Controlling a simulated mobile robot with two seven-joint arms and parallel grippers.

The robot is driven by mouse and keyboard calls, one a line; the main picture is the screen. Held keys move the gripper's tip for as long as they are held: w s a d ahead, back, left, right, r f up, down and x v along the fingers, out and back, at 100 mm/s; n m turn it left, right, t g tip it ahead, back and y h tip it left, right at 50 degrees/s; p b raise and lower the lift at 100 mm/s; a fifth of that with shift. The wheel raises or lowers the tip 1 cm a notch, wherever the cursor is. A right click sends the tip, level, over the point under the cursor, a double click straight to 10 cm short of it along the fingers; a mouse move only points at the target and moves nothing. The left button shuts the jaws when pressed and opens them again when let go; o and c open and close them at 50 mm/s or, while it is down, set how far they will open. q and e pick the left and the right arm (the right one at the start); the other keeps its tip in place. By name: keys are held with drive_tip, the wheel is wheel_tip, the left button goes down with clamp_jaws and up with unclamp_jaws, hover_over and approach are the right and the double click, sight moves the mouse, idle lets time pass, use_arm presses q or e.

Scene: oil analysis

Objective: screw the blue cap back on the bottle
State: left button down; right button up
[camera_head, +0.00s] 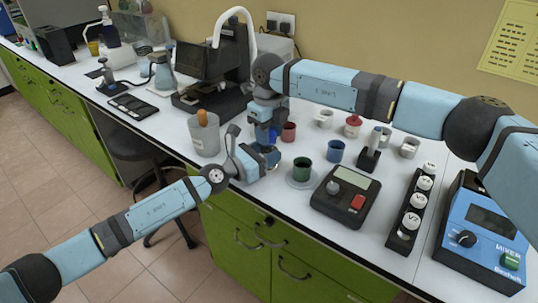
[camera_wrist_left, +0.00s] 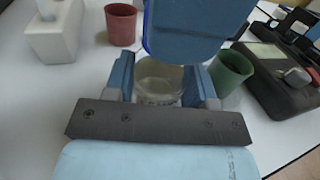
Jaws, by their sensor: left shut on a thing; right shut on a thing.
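In the left wrist view a clear glass bottle (camera_wrist_left: 158,84) stands between the fingers of my left gripper (camera_wrist_left: 160,70), which is shut on it. In the head view my left gripper (camera_head: 268,157) is near the table's front edge and mostly hides the bottle. My right gripper (camera_head: 268,136) points down directly above it, shut. A bit of bright blue shows at its fingers, likely the blue cap, mostly hidden. A large blue shape covers the bottle's top in the left wrist view, so I cannot tell whether cap and bottle touch.
Red (camera_head: 289,132), green (camera_head: 302,169) and blue (camera_head: 336,151) cups stand close by on the white table. A beaker (camera_head: 204,136) is to the left. A scale (camera_head: 345,195), a vial rack (camera_head: 408,215) and a blue mixer (camera_head: 484,232) stand to the right.

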drive_tip(key=m, duration=0.4)
drive_tip(key=shift+m, duration=0.3)
drive_tip(key=m, duration=1.1)
drive_tip(key=shift+f, duration=0.1)
drive_tip(key=m, duration=0.5)
drive_tip(key=o, duration=1)
wheel_tip(320, 180, up, 5)
drive_tip(key=shift+f, duration=0.2)
drive_tip(key=shift+c, duration=0.4)
